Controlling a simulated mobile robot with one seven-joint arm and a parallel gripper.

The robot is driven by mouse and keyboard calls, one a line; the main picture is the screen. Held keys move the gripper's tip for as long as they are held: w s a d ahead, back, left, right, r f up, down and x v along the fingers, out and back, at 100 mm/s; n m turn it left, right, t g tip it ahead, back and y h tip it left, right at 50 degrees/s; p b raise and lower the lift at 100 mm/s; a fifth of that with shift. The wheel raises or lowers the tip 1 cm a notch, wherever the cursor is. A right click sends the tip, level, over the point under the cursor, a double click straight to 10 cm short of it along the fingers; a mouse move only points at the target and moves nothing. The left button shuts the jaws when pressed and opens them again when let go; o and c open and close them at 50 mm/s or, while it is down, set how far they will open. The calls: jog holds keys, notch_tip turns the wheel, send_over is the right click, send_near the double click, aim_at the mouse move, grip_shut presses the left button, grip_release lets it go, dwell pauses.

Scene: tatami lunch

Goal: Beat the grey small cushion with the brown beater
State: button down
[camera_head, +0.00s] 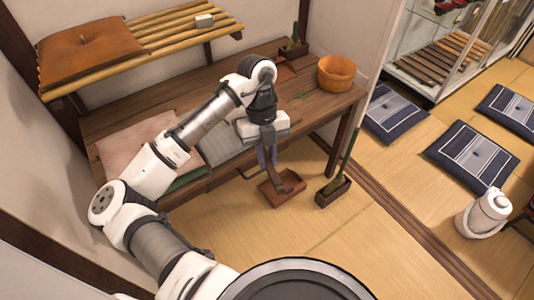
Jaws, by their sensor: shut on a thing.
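The grey small cushion (222,146) lies on the wooden table (307,96), partly hidden by my arm and gripper. My gripper (266,150) is at the front edge of the table, to the right of the cushion, pointing down. It is shut on a narrow brown thing that I take for the brown beater (273,167).
A pink cushion (127,152) lies left on the table; a wooden tub (337,73) stands back right. A dark box (333,192) with a tall green stick stands on the floor. Brown cushion (90,50) tops the slatted shelf (172,30).

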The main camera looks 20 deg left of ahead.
jog(key=shift+s+d+f, duration=0.1)
jog(key=shift+s, duration=0.2)
jog(key=w+d+f+n+t, duration=0.2)
jog(key=w+d+f+n, duration=0.1)
jog(key=f+n, duration=0.5)
jog(key=w+d+f+n+t+y, duration=0.1)
jog(key=w+d+f+n, duration=0.3)
jog(key=f+n, duration=0.5)
jog(key=w+d+f+n+t+y, duration=0.1)
jog(key=w+d+f+n+t, duration=0.3)
jog(key=f+n, duration=0.5)
jog(key=d+n, duration=0.2)
jog(key=n, duration=0.1)
jog(key=shift+f, duration=0.2)
jog(key=shift+d, duration=0.1)
